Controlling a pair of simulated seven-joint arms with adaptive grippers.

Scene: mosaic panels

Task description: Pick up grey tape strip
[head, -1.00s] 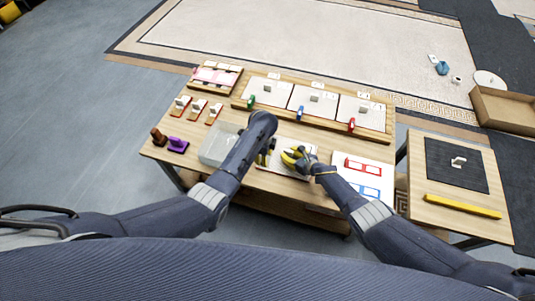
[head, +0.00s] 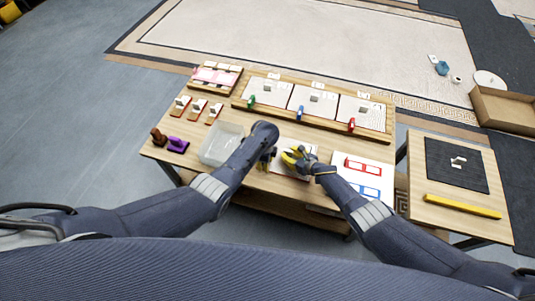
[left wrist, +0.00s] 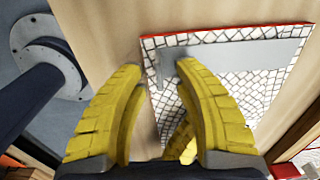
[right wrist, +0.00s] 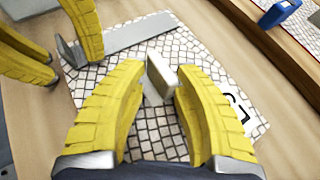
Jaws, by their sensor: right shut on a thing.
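The grey tape strip (left wrist: 245,55) lies flat across a white mosaic panel (left wrist: 265,85) with a red edge. It also shows in the right wrist view (right wrist: 135,35), where its left end is bent upward. My left gripper (left wrist: 160,75) is open, its yellow fingers apart on either side of that upturned end. My right gripper (right wrist: 155,85) is shut on a pale block (right wrist: 160,75) that stands above the panel beside the strip. In the head view, my left gripper (head: 266,158) and right gripper (head: 295,157) are close together and cover much of the panel.
A clear bin (head: 220,145) stands left of my left gripper. A white sheet with red and blue frames (head: 360,178) lies right. A wooden rack with several panels (head: 315,105) stands behind. A side table holds a black mat (head: 457,165) and yellow bar (head: 463,206).

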